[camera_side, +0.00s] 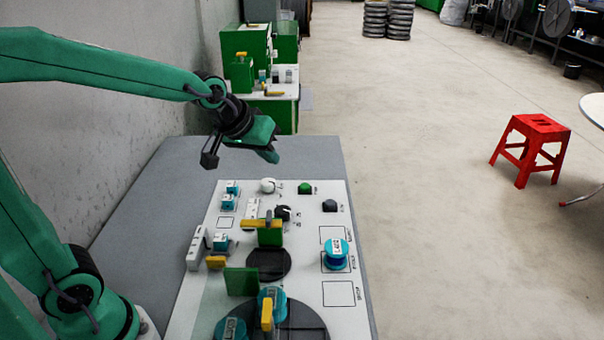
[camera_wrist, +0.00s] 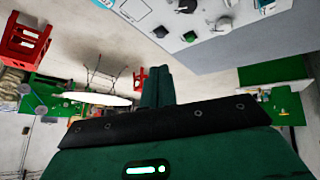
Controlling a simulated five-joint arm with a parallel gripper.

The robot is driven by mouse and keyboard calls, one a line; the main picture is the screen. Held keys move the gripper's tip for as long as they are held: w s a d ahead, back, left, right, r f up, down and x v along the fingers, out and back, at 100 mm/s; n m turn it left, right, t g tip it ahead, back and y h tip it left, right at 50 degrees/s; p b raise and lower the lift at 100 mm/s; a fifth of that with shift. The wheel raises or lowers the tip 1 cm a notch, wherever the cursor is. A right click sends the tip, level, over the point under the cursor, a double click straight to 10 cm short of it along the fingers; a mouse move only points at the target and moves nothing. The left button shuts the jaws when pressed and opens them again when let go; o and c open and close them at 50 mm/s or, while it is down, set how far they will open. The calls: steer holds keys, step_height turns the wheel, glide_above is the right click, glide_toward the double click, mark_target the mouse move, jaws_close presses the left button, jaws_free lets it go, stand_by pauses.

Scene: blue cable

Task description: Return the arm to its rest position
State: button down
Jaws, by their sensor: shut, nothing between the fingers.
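My green arm reaches in from the left in the side view, raised above the far end of the work board. My gripper (camera_side: 268,155) hangs in the air over the grey table top and touches nothing. In the wrist view my gripper's two green fingers (camera_wrist: 157,84) stand close together, shut and empty. A blue spool with a white label (camera_side: 336,254) stands in a marked square on the right of the white board (camera_side: 343,212). No loose cable can be made out.
The board carries a white knob (camera_side: 268,185), a green button (camera_side: 305,188), a black knob (camera_side: 330,205) and a green block with a yellow bar (camera_side: 270,236). A concrete wall (camera_side: 150,70) is close on the left. A red stool (camera_side: 533,145) stands on open floor at right.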

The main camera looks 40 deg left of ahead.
steer(key=s+m+g, duration=0.1)
steer(key=s+m, duration=0.2)
steer(key=s, duration=1.5)
steer(key=shift+r+m+g, duration=0.3)
steer(key=shift+r, duration=0.05)
stand_by(0.4)
